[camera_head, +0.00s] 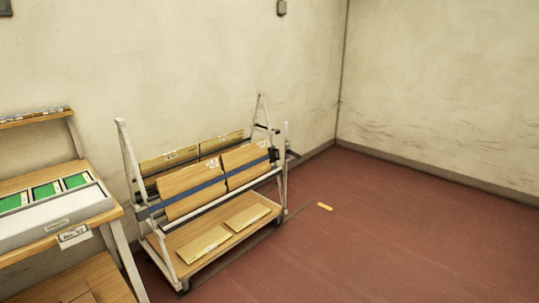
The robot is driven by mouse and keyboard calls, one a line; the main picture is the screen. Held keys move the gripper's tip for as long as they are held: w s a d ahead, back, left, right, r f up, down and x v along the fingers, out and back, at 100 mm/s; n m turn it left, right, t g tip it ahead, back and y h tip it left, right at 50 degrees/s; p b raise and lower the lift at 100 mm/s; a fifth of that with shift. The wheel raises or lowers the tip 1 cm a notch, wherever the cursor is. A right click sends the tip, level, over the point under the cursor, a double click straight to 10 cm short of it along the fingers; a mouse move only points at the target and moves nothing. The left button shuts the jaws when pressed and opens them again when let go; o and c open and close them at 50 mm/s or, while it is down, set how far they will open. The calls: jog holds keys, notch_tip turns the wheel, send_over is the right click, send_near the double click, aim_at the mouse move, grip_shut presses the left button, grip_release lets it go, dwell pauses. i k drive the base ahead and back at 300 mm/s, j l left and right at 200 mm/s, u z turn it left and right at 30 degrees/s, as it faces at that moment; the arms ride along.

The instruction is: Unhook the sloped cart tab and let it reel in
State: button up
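A cart with a white frame (129,160) stands against the back wall. Wooden panels (192,187) lean at a slope on it. A blue strap (208,185) runs across the front of the panels. At the strap's right end is a small dark piece (273,155) by the right-hand frame post; it is too small to tell whether this is the tab or how it is hooked. My gripper is not in view.
A wooden bench (108,208) with green cards (45,191) in a grey tray stands at the left. Flat boards lie on the cart's lower shelf (173,243). A small yellow piece (325,206) lies on the red floor (400,240), which is otherwise clear at the right.

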aim_at(275, 155)
jog(key=i+u, duration=0.25)
jog(key=i, duration=1.2)
jog(key=i+z, duration=0.1)
jog(key=i, duration=0.45)
jog(key=i+j+z, duration=0.1)
jog(key=i, duration=0.45)
jog(key=i+j+z, duration=0.1)
jog(key=i, duration=0.45)
jog(key=i+j+z, duration=0.1)
jog(key=i+j, duration=0.15)
jog(key=i, duration=0.3)
jog(key=i+j+z, duration=0.15)
jog(key=i, duration=0.15)
jog(key=i+j+z, duration=0.1)
jog(key=i, duration=0.2)
